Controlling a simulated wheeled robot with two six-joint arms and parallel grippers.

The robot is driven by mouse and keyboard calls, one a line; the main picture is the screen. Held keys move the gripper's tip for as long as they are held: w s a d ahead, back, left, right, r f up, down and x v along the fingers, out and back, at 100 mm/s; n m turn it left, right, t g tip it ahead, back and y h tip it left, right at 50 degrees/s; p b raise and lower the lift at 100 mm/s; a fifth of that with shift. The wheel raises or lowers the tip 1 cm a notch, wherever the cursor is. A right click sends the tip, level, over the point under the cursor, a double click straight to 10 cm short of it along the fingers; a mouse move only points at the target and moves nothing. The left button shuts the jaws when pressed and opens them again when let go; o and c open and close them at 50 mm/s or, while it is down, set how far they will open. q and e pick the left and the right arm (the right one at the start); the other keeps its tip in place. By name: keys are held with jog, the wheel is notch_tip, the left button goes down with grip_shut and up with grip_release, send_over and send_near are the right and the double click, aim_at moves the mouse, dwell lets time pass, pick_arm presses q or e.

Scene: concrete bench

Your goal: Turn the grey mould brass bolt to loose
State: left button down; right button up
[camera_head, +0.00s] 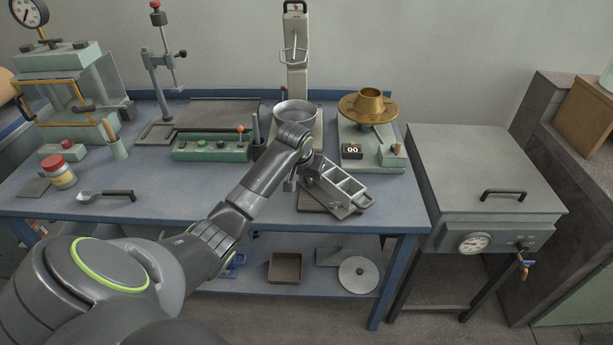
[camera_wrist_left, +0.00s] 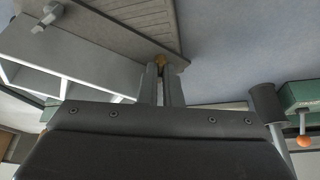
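The grey mould (camera_head: 345,183), an open box with several compartments, sits on the bench right of my left forearm. In the left wrist view its pale compartment walls (camera_wrist_left: 92,87) are at the left. The brass bolt (camera_wrist_left: 187,62) shows as a small brass bit at the fingertips in that view; in the head view it is hidden by my arm. My left gripper (camera_wrist_left: 162,72) has its two fingers close together with a narrow gap, and their tips are at the bolt, apparently on either side of it. Its fingertips are hard to make out in the head view. My right gripper is not in view.
A steel bowl (camera_head: 296,116) on a stand is behind my left wrist. A green control box (camera_head: 212,148) is to its left. A brass flow table (camera_head: 368,106) stands behind the mould. A spoon or scoop (camera_head: 105,195) lies left.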

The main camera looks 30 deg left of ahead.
pick_arm(q)
jog(key=n+p, duration=0.1)
jog(key=p, duration=0.1)
jog(key=n+y+p, duration=0.1)
jog(key=n+p, duration=0.2)
jog(key=p, duration=0.2)
jog(key=shift+w+d+r+n+g+y, duration=0.1)
jog(key=shift+d+r+n+g+y, duration=0.2)
jog(key=shift+r+n+g, duration=0.1)
jog(key=shift+n+p, duration=0.4)
jog(key=shift+p, duration=0.05)
jog(key=shift+w+f+n+g+y+p, duration=0.15)
jog(key=shift+n+g+y+p, duration=0.35)
jog(key=shift+n, duration=0.4)
jog(key=shift+f+n+p, duration=0.1)
jog(key=shift+n+p, duration=0.2)
jog(key=shift+n, duration=0.6)
jog(key=shift+w+n+g+y, duration=0.2)
jog(key=shift+n+g+y, duration=0.3)
jog(key=shift+n, duration=0.9)
jog(key=c, duration=1.9)
grip_release()
